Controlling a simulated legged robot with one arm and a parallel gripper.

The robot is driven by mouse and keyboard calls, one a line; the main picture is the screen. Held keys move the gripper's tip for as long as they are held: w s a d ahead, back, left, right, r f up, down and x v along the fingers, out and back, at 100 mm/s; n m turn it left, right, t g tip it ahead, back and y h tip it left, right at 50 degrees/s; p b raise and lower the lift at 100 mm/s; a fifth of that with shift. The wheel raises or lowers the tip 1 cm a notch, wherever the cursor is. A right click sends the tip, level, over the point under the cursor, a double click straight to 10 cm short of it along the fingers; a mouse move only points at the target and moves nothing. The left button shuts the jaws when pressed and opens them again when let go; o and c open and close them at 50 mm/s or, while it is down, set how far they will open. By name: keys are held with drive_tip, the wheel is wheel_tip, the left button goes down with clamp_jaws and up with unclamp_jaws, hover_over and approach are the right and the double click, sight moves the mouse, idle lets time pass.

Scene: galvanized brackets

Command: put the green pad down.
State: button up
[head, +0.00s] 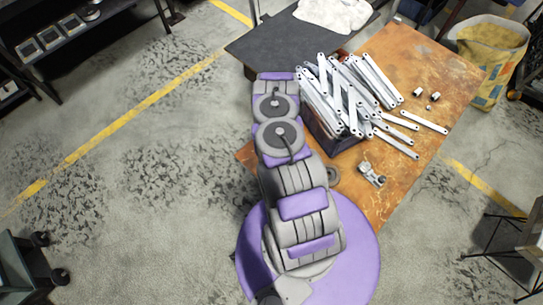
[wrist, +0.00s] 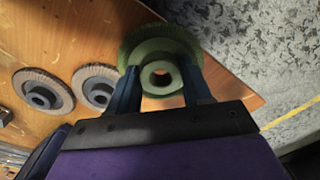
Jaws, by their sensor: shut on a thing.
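The green pad (wrist: 160,45) is a round disc with a ribbed rim and a raised hub with a hole in its middle. My gripper (wrist: 161,84) is shut on it, with one blue finger on each side of the hub. In the wrist view the pad overlaps the edge of the wooden table (wrist: 60,40), with grey floor beyond on the right. I cannot tell whether it touches the table. In the head view my own arm hides the gripper and the pad.
Two brown-grey discs, a left one (wrist: 43,91) and a right one (wrist: 97,86), lie left of my gripper. In the head view a dark bin (head: 322,138) full of metal brackets stands on the table, with loose brackets (head: 397,143), small nuts and a metal fitting (head: 372,174) nearby. A dark-topped table (head: 262,48) adjoins.

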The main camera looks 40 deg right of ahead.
drive_tip(key=w+d, duration=0.1)
drive_tip(key=w, duration=0.1)
drive_tip(key=w+d+b, duration=0.1)
drive_tip(key=w+d+f+b, duration=0.1)
drive_tip(key=w, duration=0.1)
drive_tip(key=shift+w+d, duration=0.3)
drive_tip(key=shift+w, duration=0.05)
drive_tip(key=w+d, duration=0.1)
drive_tip(key=w, duration=0.1)
drive_tip(key=w+d+b, duration=0.1)
drive_tip(key=w+d, duration=0.1)
drive_tip(key=w+d+b, duration=0.1)
drive_tip(key=w, duration=0.2)
drive_tip(key=shift+d+f, duration=0.2)
drive_tip(key=shift+f, duration=0.05)
wheel_tip(320, 180, down, 4)
drive_tip(key=shift+s+a+r+b, duration=0.1)
drive_tip(key=shift+s+r+b, duration=0.1)
drive_tip(key=shift+b, duration=0.6)
drive_tip(key=shift+r, duration=0.1)
drive_tip(key=shift+w, duration=0.1)
drive_tip(key=o, duration=1)
